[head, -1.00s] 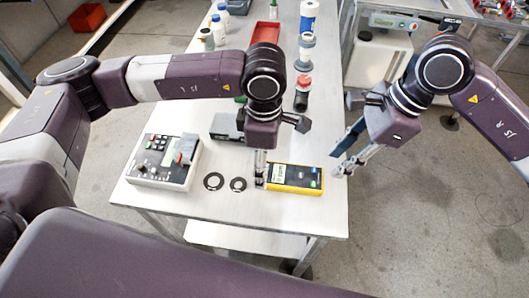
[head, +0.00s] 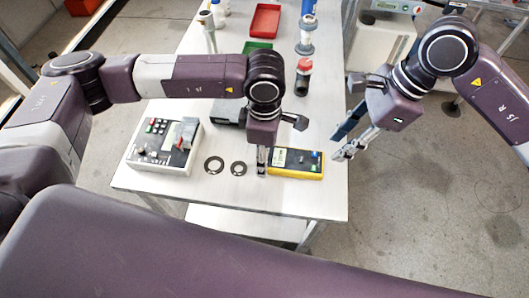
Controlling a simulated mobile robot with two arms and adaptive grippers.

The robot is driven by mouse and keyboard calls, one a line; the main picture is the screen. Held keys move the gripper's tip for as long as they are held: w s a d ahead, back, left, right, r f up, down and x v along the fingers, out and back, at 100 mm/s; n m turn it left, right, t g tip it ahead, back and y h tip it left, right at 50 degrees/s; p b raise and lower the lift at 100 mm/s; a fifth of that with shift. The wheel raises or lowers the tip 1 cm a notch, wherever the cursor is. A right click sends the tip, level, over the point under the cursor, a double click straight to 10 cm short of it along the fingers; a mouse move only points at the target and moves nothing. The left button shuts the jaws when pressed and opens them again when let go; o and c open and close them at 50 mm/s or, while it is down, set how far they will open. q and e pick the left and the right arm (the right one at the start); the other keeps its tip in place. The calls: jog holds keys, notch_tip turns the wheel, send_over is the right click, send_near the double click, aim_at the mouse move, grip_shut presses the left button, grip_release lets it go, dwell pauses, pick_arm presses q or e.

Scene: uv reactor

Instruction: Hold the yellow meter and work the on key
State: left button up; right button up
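The yellow meter (head: 299,174) lies flat, face up, near the front right corner of the table. Its display (head: 280,158) is at its left and small blue and green keys (head: 315,168) are at its right. My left gripper (head: 262,168) points down at the meter's left end. Its fingers are seen edge-on, so I cannot tell whether they grip the meter. My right gripper (head: 343,154) is just right of the meter, apart from it in the picture. Its fingertips are close together and appear shut, with nothing visible between them.
A white control box (head: 150,162) stands at the table's left front. A red-topped jar (head: 303,77), a green tray (head: 258,46) and a red tray (head: 265,20) stand farther back.

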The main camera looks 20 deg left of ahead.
pick_arm(q)
jog(key=c, duration=0.5)
jog(key=shift+o, duration=0.2)
pick_arm(e)
grip_shut()
dwell(0.6)
